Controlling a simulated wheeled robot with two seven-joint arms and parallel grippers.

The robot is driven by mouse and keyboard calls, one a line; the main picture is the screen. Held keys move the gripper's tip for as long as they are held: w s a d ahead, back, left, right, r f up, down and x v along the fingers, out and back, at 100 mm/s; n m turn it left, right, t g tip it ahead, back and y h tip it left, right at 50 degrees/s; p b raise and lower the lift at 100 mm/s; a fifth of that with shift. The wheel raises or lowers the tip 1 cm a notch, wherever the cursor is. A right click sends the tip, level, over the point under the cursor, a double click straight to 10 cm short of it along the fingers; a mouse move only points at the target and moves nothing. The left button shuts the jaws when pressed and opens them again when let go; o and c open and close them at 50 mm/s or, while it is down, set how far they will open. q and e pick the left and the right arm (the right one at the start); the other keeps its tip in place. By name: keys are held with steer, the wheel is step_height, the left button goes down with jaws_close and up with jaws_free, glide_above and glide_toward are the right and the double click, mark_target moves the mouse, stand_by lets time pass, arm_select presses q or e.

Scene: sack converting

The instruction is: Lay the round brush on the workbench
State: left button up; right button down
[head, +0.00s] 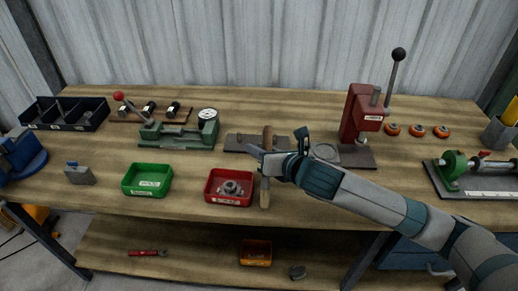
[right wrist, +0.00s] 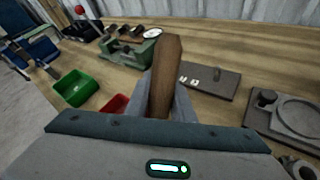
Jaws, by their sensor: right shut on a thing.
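My right gripper (head: 262,158) reaches in from the right and is shut on the round brush (head: 265,193). The brush is upright, its brown wooden handle sticking up above the fingers and a paler tan part showing below them. In the right wrist view the handle (right wrist: 166,75) rises between the fingers, tilted slightly; its lower end is hidden there. The brush is just right of the red bin, over the front part of the wooden workbench (head: 330,192). I cannot tell whether its lower end touches the bench. My left gripper is not in view.
The red bin (head: 209,198) with metal parts and the green bin (head: 128,191) stand left of the brush. A dark plate (head: 240,144) lies behind it. A red press (head: 352,120) stands to the right, a green fixture (head: 165,142) behind left. Bare bench lies front right.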

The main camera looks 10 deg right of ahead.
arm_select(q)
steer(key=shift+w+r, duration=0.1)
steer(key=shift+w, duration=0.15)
arm_select(e)
steer(key=shift+f, duration=0.15)
steer(key=c, duration=1.5)
jaws_free()
steer(key=shift+c, duration=0.2)
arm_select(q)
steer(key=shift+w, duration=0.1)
arm_select(e)
steer(key=shift+r, duration=0.2)
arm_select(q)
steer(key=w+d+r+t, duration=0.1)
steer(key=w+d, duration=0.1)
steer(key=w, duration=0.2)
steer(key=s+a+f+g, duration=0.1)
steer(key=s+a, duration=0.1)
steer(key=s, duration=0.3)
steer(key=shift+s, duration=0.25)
arm_select(e)
steer(key=v, duration=1.2)
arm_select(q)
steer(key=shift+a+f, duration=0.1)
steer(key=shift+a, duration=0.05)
arm_select(e)
steer(key=shift+o, duration=0.5)
